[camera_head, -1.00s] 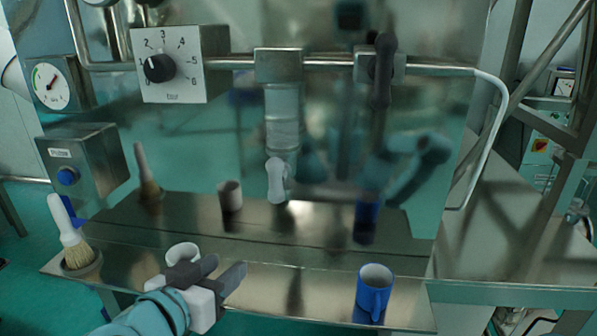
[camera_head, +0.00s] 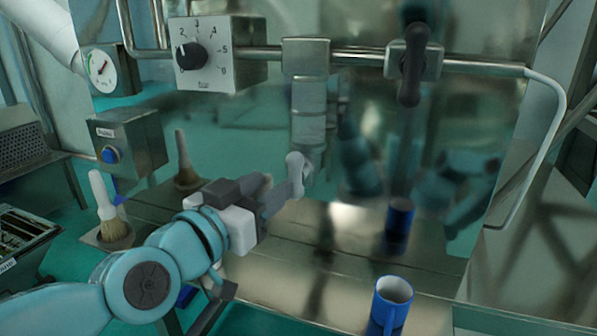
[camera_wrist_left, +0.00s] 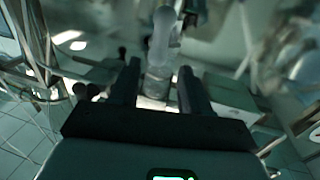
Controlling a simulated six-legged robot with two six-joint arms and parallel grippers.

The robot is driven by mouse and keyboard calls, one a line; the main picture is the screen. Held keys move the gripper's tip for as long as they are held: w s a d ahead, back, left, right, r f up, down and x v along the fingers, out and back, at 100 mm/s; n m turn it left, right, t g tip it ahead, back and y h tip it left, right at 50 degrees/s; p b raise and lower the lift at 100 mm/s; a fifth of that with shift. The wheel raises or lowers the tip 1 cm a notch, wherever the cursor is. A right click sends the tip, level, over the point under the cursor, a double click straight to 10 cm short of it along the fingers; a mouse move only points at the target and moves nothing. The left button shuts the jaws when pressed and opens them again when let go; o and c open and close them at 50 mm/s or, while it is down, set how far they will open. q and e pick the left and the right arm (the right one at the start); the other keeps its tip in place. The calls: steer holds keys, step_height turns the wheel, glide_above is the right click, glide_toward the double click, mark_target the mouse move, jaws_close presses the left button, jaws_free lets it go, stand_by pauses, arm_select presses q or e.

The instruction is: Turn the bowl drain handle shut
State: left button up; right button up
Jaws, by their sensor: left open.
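The bowl drain handle, a pale grey lever (camera_head: 297,170), sits at the bottom of the clear bowl (camera_head: 308,115) that hangs from a grey block on the pipe. My left gripper (camera_head: 277,190) is open, with its dark fingers just left of and below the handle in the head view. In the left wrist view the handle (camera_wrist_left: 161,38) shows ahead, between the lines of the two open fingers (camera_wrist_left: 160,80). I cannot tell whether a finger touches it. My right gripper is not in view.
A black valve lever (camera_head: 413,65) hangs right of the bowl. A dial box (camera_head: 222,55), gauge (camera_head: 102,68) and blue-button box (camera_head: 130,145) are left. A brush (camera_head: 112,215) and blue mug (camera_head: 391,303) stand on the shelf (camera_head: 330,275). The steel panel is reflective.

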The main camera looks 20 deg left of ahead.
mark_target(291, 170)
arm_select(q)
steer(key=x, duration=0.8)
steer(key=shift+w+d, duration=0.15)
jaws_close()
